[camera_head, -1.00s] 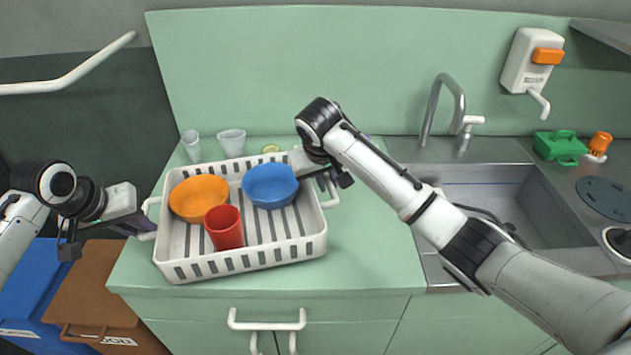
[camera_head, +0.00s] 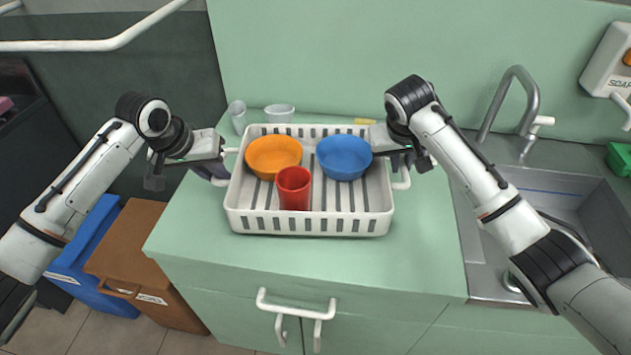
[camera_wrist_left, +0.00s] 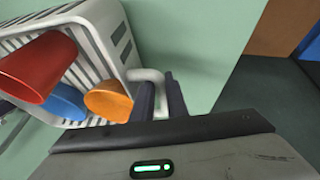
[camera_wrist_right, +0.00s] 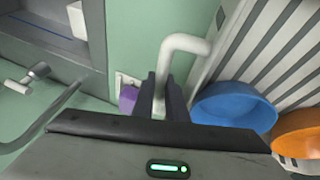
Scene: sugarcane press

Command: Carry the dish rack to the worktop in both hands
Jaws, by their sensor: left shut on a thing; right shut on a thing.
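The white slatted dish rack (camera_head: 308,222) is over the green worktop (camera_head: 300,262); I cannot tell whether its base touches it. It looks level and holds an orange bowl (camera_head: 273,155), a blue bowl (camera_head: 344,157) and a red cup (camera_head: 294,188). My left gripper (camera_head: 222,172) is shut on the rack's left handle, which shows between the fingers in the left wrist view (camera_wrist_left: 152,76). My right gripper (camera_head: 404,166) is shut on the right handle, a white bar in the right wrist view (camera_wrist_right: 184,43).
The sink (camera_head: 560,215) and tap (camera_head: 520,95) are to the right. Blue and brown bins (camera_head: 130,245) stand left. Worktop in front of the rack is clear.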

